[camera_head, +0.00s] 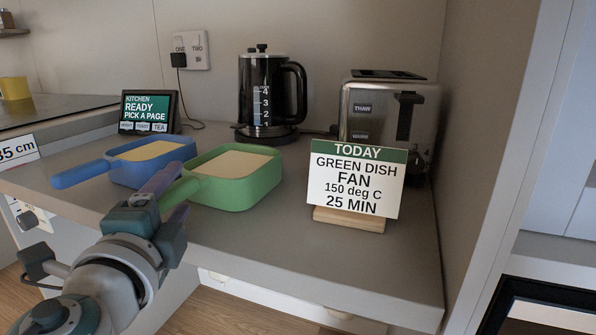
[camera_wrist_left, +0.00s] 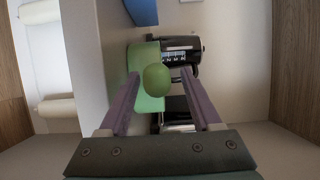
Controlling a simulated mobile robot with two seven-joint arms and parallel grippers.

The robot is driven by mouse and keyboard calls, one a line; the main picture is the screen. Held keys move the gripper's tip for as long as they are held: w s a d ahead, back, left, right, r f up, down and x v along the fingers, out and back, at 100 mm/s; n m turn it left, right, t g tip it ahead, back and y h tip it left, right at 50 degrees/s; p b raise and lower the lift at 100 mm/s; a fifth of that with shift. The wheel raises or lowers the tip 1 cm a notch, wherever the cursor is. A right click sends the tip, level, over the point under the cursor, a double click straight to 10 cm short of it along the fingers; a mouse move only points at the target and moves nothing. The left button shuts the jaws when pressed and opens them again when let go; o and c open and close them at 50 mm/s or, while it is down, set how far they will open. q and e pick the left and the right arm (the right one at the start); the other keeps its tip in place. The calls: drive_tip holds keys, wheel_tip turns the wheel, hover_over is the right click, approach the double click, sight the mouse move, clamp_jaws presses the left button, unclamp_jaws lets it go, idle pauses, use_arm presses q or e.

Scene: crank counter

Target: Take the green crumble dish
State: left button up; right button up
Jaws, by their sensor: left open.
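The green crumble dish (camera_head: 236,182) sits on the counter, filled with a pale, flat topping. Its green handle (camera_head: 179,192) points left and toward me. My left gripper (camera_head: 180,188) is open, with its purple fingers on either side of the handle. In the left wrist view the rounded green handle end (camera_wrist_left: 157,80) shows between the two spread fingers (camera_wrist_left: 160,74), with a gap to each, and the green dish (camera_wrist_left: 146,58) lies beyond. A blue dish (camera_head: 150,165) with similar pale filling stands just left of the green one. My right gripper is out of view.
A "TODAY" card on a wooden block (camera_head: 349,219) reads green dish, fan, 150 deg C, 25 min. A kettle (camera_head: 268,95), a toaster (camera_head: 388,115) and a small screen (camera_head: 148,112) stand behind. The counter's front right is clear.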

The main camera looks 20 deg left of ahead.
use_arm(q)
drive_tip(key=shift+w+a, duration=0.1)
drive_tip(key=shift+w, duration=0.2)
clamp_jaws()
idle(1.1)
drive_tip(key=shift+r, duration=0.1)
